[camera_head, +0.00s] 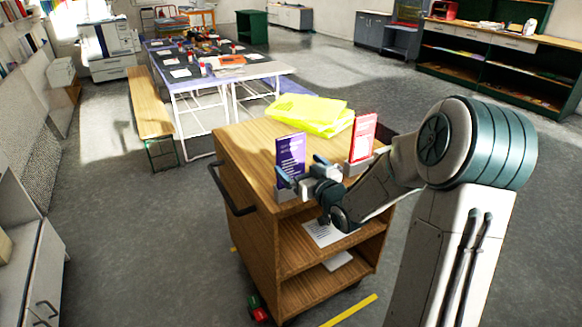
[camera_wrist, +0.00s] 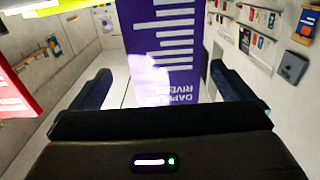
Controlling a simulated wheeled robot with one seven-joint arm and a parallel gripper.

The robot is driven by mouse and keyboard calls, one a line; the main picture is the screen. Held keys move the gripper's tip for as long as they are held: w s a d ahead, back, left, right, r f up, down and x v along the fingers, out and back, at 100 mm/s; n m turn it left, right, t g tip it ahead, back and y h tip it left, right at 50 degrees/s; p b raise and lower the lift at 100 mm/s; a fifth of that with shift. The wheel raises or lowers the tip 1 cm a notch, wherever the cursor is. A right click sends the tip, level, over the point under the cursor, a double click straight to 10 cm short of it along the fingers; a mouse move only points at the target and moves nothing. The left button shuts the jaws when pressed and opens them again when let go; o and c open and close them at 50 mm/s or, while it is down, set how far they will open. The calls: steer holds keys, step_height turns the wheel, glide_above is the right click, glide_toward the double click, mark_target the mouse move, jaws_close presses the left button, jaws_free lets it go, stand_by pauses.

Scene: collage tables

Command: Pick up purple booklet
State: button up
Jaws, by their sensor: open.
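The purple booklet (camera_head: 290,158) stands upright in a small holder on top of the wooden cart, near its front left corner. It has white print, and its lower part is partly hidden by my gripper in the head view. My gripper (camera_head: 305,174) is right at the booklet. In the wrist view the booklet (camera_wrist: 162,50) lies between the two open fingers of my gripper (camera_wrist: 165,88), with a visible gap to the left finger and a smaller one to the right. I cannot tell whether a finger touches it.
A red booklet (camera_head: 363,137) stands in another holder to the right on the wooden cart (camera_head: 245,150). A yellow cloth-like pile (camera_head: 310,114) lies behind on the cart top. Papers lie on its lower shelves. A bench (camera_head: 150,103) and a long table stand at the back left.

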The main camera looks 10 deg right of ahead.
mark_target(292, 159)
steer(key=x, duration=0.4)
steer(key=shift+w+a+r+p, duration=0.2)
steer(key=shift+a+p, duration=0.1)
steer(key=shift+a, duration=0.05)
steer(key=c, duration=1.1)
steer(key=shift+o, duration=0.2)
